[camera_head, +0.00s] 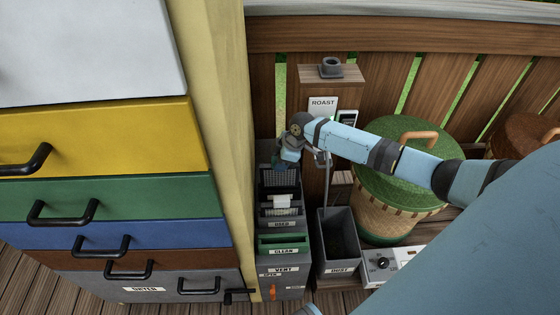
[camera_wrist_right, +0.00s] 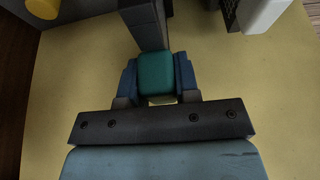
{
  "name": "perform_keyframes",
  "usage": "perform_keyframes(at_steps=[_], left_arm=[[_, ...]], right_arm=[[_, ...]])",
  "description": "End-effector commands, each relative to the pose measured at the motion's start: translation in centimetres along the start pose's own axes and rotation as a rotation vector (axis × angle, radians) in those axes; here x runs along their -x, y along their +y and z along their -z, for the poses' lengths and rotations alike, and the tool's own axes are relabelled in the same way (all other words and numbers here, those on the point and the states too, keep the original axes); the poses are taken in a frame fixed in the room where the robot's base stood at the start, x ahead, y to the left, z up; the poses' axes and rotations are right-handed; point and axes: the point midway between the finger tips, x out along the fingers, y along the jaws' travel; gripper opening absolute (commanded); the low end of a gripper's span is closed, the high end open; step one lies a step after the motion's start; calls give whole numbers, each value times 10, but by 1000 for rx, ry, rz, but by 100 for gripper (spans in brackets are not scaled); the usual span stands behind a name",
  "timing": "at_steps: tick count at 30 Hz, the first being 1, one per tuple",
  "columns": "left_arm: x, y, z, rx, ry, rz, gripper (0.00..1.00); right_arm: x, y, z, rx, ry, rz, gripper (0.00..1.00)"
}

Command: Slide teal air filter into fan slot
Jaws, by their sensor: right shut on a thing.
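My right gripper (camera_head: 287,160) is above the far end of the grey rack along the yellow wall. In the right wrist view the gripper (camera_wrist_right: 158,82) is shut on a teal block (camera_wrist_right: 156,72), which looks like the grip of the teal air filter. Its blue fingers press on both sides. A dark grey upright piece (camera_wrist_right: 145,22) shows just beyond the block; I cannot tell whether they are joined. In the head view the arm largely hides the filter. A black grid (camera_head: 279,180) stands just below the gripper. I cannot make out the fan slot. My left gripper is out of view.
The grey rack carries a USED label (camera_head: 281,224), a green CLEAN section (camera_head: 283,251) and a VENT panel (camera_head: 283,269). A grey bin (camera_head: 338,268) stands to its right. Coloured drawers (camera_head: 100,205) fill the left. A green-lidded drum (camera_head: 402,150) stands right, under my arm.

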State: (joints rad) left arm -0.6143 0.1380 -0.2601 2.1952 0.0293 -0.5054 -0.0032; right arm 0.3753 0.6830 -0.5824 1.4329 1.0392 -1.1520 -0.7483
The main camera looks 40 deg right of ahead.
Motion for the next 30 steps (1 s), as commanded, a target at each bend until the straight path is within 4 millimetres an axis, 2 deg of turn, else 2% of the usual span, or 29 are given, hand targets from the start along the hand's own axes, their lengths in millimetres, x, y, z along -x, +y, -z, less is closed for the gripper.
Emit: perform_keyframes(at_steps=[30], left_arm=[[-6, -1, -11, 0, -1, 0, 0]], right_arm=[[-24, 0, -10, 0, 0, 0, 0]])
